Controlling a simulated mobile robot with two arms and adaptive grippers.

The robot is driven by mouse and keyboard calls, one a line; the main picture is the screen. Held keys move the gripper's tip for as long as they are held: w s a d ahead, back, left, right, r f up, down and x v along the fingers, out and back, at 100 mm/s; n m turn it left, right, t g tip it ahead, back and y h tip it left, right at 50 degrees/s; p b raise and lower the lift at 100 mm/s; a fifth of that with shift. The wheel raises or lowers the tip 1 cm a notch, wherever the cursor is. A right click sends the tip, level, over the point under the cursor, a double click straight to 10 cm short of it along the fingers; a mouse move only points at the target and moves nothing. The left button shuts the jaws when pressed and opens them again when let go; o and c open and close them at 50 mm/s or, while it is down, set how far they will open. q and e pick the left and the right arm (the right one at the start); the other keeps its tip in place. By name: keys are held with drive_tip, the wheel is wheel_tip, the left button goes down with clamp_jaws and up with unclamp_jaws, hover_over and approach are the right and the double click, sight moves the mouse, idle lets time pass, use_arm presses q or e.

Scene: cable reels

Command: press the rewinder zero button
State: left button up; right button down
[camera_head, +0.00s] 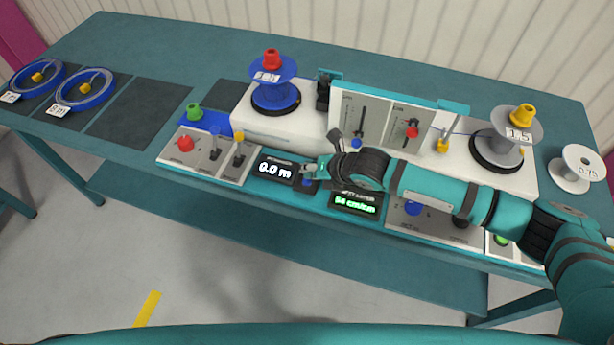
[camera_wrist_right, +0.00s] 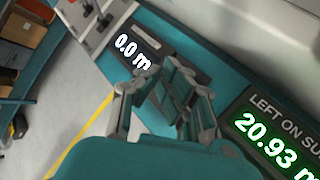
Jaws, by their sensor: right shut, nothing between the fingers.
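The rewinder display (camera_head: 276,169) reads 0.0 m in white on the front panel. It also shows in the right wrist view (camera_wrist_right: 132,51). My right gripper (camera_head: 309,171) is shut and empty, just right of this display and low over the panel. In the right wrist view its fingers (camera_wrist_right: 168,80) lie close together beside the display. A small dark blue patch (camera_head: 311,186) shows just below the fingers; I cannot tell whether it is the zero button, nor whether the fingers touch it. In the wrist view the fingers hide that spot. My left gripper is not in view.
A green-lit display (camera_head: 356,202) sits to the right under my right arm; in the wrist view (camera_wrist_right: 268,142) it reads 20.93 m. A blue reel (camera_head: 275,92) and a grey reel (camera_head: 511,130) stand on the white machine. Levers and a red knob (camera_head: 185,144) are at left.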

drive_tip(key=shift+r, duration=0.1)
wheel_tip(320, 180, up, 5)
drive_tip(key=p, duration=0.4)
drive_tip(key=shift+p, duration=0.35)
idle(0.6)
